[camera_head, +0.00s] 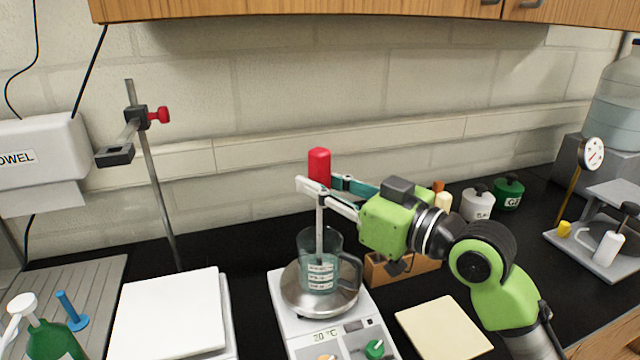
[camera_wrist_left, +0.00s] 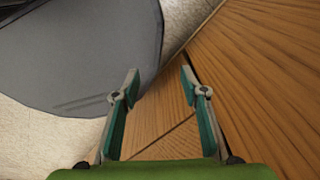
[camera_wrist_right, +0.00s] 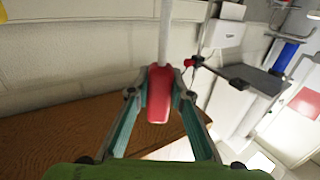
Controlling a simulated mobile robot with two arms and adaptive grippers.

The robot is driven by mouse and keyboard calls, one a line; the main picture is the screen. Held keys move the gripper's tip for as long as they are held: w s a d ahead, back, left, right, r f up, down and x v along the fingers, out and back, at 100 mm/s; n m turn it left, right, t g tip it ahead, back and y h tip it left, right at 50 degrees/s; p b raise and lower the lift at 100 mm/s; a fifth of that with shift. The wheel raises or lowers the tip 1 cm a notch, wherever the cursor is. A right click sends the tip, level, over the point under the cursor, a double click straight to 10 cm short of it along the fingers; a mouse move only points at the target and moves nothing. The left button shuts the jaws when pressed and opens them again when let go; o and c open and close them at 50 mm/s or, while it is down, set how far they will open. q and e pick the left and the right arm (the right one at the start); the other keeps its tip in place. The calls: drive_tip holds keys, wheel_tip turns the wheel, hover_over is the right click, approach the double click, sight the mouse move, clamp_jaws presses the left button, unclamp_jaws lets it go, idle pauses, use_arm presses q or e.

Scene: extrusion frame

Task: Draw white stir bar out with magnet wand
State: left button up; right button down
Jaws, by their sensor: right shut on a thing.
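My right gripper (camera_head: 320,186) is shut on the red handle (camera_head: 319,163) of the magnet wand, which also shows between its fingers in the right wrist view (camera_wrist_right: 160,95). The wand's pale shaft (camera_head: 320,222) hangs upright into the clear beaker (camera_head: 305,248). The beaker has white markings and a handle at its right. It stands on the round metal top (camera_head: 292,297) of a stirrer hot plate. I cannot make out the white stir bar; the beaker's lower part is blurred by glass and markings. My left gripper (camera_wrist_left: 158,82) is open and empty in the left wrist view.
A clamp stand (camera_head: 146,150) rises at the left behind a white square-topped device (camera_head: 170,312). A cream pad (camera_head: 443,328) lies right of the hot plate. A wooden block (camera_head: 378,272) and small bottles (camera_head: 477,203) stand behind my right arm.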

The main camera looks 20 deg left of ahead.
drive_tip(key=shift+r+p, duration=4.95)
drive_tip(key=shift+r, duration=1.3)
